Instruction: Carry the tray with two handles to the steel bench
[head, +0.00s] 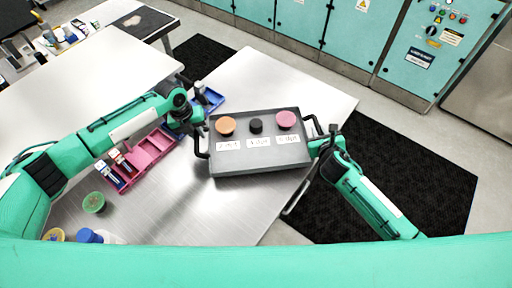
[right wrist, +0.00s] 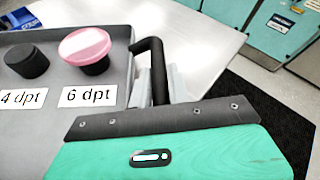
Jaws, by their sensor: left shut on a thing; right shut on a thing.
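The grey tray (head: 258,168) is over the right part of the steel bench (head: 270,70); I cannot tell whether it touches the top. It carries an orange, a black and a pink round-topped piece above white labels. The right wrist view shows the tray's corner with the pink piece (right wrist: 86,48) and labels "4 dpt" and "6 dpt". My left gripper (head: 198,130) is shut on the left black handle (head: 196,147). My right gripper (head: 314,146) is shut on the right black handle (head: 310,120), also in the right wrist view (right wrist: 157,70). The fingertips are partly hidden.
A pink rack (head: 148,152) with small modules and a blue bin (head: 211,99) are left of the tray. A green-topped jar (head: 94,202) and a blue-capped bottle (head: 88,236) stand at the near left. A white table (head: 95,90) lies beyond. A black mat (head: 400,180) covers floor to the right.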

